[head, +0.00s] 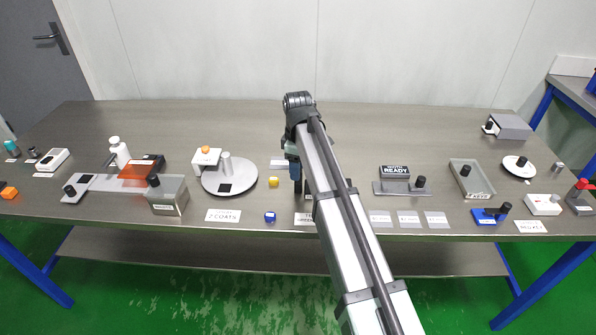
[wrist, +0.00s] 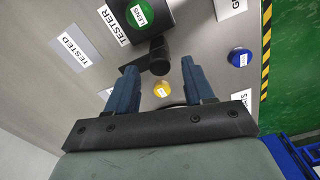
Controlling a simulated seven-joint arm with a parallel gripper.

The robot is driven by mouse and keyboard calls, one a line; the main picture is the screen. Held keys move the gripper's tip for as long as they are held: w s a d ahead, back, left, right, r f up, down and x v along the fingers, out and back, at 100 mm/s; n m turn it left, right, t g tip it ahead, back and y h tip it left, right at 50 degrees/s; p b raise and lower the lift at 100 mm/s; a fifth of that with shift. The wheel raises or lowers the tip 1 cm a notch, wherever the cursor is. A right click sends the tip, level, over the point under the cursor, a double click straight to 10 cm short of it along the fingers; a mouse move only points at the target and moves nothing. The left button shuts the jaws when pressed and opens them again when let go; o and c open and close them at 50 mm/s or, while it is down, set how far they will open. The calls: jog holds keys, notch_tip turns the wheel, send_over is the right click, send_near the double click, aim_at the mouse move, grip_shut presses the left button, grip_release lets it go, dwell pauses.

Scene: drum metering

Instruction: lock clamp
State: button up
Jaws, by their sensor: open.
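No part is labelled as a clamp. In the wrist view a black block (wrist: 150,18) with a green disc marked "LENS" (wrist: 139,14) stands beside "TESTER" labels. A black knob or lever end (wrist: 159,58) sticks out from the block toward my gripper. My gripper (wrist: 160,68) is open, with its blue fingers either side of that black end; I cannot tell whether they touch it. In the head view my gripper (head: 296,180) points down near the front middle of the table, and my arm hides most of the tester area.
A yellow piece (head: 273,182) and a blue piece (head: 270,217) lie left of my gripper. A grey turntable (head: 243,180) stands further left. A "READY" stand (head: 401,188), a grey tray (head: 472,179) and a blue fixture with a black handle (head: 490,215) are to the right. The table's back is mostly clear.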

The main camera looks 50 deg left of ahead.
jog(key=shift+f, duration=1.05)
grip_shut()
